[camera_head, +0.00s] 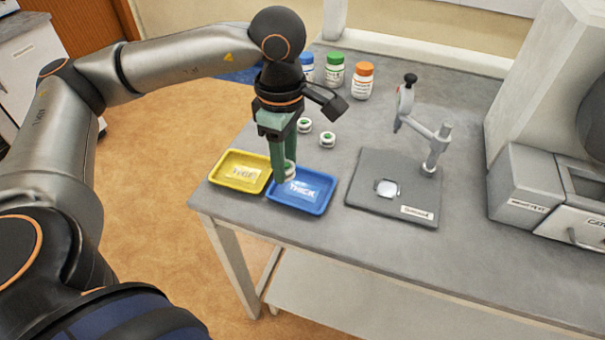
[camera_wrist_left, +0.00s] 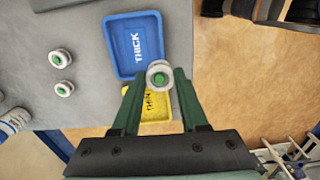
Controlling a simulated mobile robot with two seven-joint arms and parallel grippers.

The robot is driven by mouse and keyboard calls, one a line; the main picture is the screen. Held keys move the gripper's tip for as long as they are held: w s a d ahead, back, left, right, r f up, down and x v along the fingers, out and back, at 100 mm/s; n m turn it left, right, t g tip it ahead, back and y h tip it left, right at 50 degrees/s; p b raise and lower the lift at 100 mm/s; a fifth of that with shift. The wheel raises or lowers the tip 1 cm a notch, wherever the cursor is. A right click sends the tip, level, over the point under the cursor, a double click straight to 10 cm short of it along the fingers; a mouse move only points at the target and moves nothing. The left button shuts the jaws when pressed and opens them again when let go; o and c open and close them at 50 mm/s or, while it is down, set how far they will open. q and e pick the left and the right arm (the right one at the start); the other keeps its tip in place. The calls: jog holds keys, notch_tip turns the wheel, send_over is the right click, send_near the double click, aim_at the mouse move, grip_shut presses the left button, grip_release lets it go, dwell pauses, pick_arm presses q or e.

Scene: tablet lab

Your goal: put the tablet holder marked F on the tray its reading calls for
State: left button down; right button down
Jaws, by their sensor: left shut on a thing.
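My left gripper (camera_head: 283,175) is shut on a round white tablet holder (camera_head: 290,168) with a green centre. The wrist view shows this holder (camera_wrist_left: 159,76) between the fingertips. In the wrist view the yellow tray (camera_wrist_left: 128,112) reads THIN, partly covered by the fingers. Two similar holders stand on the table, one farther back (camera_head: 304,125) and one nearer (camera_head: 327,139). I cannot read a letter on any holder. My right gripper is not in view.
A gauge stand (camera_head: 440,150) with a dark base (camera_head: 375,205) and a pale plate stands right of the trays. Blue-, green- and orange-capped bottles (camera_head: 361,82) stand at the back. A grey machine (camera_head: 525,185) is at the right. The trays lie near the table's front left edge.

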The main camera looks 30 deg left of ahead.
pick_arm(q)
send_over(302, 191)
jog(key=f, duration=0.5)
jog(key=shift+s+f, duration=0.1)
jog(key=shift+s, duration=0.1)
jog(key=f+p, duration=0.1)
jog(key=f, duration=0.2)
jog(key=shift+w+f, duration=0.1)
jog(key=shift+w, duration=0.1)
jog(key=shift+f, duration=0.2)
jog(key=shift+f, duration=0.1)
jog(key=shift+f, duration=0.15)
jog(key=shift+c, duration=2.2)
grip_release()
jog(key=shift+r, duration=0.25)
